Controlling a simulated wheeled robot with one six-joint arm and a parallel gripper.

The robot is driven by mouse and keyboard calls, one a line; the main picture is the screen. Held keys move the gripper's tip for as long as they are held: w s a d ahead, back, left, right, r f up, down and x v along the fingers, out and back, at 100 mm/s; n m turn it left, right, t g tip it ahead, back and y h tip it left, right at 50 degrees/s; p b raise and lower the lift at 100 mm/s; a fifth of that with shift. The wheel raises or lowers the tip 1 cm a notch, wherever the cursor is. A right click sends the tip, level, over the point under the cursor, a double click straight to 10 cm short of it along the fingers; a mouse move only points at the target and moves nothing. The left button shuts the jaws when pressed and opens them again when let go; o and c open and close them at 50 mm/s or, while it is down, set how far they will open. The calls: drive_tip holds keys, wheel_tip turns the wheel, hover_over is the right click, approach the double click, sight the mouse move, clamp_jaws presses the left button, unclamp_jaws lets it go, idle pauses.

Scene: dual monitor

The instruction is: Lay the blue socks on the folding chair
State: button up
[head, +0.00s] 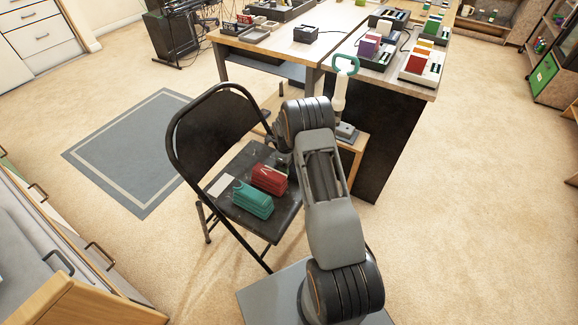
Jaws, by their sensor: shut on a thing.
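The black folding chair (213,128) stands open left of my arm. On its seat lie a teal folded bundle (252,200) near the front edge and a red folded bundle (269,179) just behind it. No plainly blue socks show; I cannot tell whether the teal bundle is the blue socks. My gripper (281,164) is low over the right part of the seat, by the upper right end of the red bundle, partly hidden by my own arm. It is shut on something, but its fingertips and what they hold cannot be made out.
A white card (221,185) lies on the seat's left side. A desk (375,100) with several colourful boxes stands behind and right. A small wooden stand (358,150) bears a white device with a green ring. Drawers (50,255) stand front left. Carpet right is clear.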

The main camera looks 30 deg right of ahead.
drive_tip(key=shift+f, duration=0.15)
drive_tip(key=o, duration=1)
